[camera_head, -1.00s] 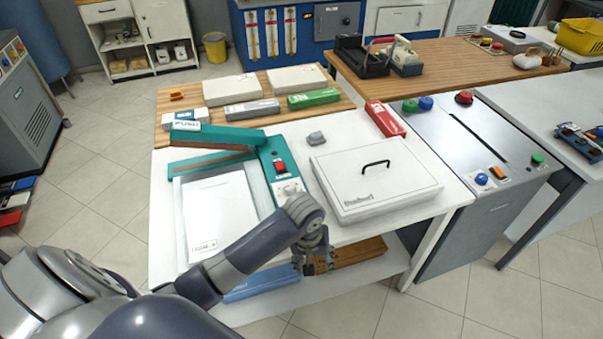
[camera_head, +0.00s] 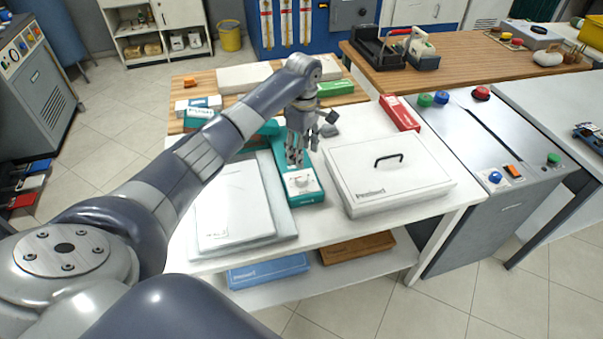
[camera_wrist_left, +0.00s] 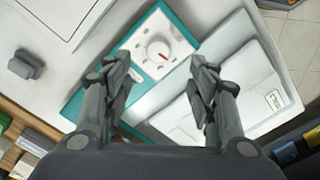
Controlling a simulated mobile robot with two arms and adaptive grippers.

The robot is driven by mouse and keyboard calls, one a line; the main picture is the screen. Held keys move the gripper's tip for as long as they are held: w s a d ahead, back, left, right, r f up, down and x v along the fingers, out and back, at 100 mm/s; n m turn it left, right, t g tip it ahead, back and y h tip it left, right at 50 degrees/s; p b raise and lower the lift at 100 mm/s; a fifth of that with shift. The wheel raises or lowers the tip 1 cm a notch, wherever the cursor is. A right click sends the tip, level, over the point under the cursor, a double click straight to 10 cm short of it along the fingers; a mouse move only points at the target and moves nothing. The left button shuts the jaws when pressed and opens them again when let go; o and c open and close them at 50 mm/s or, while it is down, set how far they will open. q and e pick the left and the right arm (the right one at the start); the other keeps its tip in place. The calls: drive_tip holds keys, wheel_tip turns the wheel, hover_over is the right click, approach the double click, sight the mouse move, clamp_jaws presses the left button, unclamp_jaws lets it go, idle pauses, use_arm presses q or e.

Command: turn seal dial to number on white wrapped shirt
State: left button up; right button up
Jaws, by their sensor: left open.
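The seal dial (camera_head: 301,181) is a white round knob on the front end of the teal sealer (camera_head: 310,196). In the left wrist view the dial (camera_wrist_left: 159,51) shows a red pointer on a white plate with small marks. My left gripper (camera_head: 298,158) is above the sealer, just behind the dial, pointing down. In the left wrist view its open, empty fingers (camera_wrist_left: 160,88) frame the sealer, with the dial ahead between them. The white wrapped shirt (camera_head: 232,203) lies flat left of the sealer; its label (camera_wrist_left: 274,99) is too small to read. My right gripper is not in view.
A white case with a black handle (camera_head: 388,183) stands right of the sealer. A small grey object (camera_head: 329,131) lies behind it, and a red box (camera_head: 400,112) is at the back right. Blue (camera_head: 267,271) and brown (camera_head: 357,248) boxes lie on the lower shelf.

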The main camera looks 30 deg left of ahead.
sight(301, 176)
use_arm(q)
drive_tip(key=shift+n, duration=0.3)
drive_tip(key=f, duration=0.3)
drive_tip(key=f+p, duration=0.1)
drive_tip(key=f, duration=0.6)
drive_tip(key=shift+w+a, duration=0.1)
drive_tip(key=shift+a, duration=0.2)
drive_tip(key=c, duration=1.1)
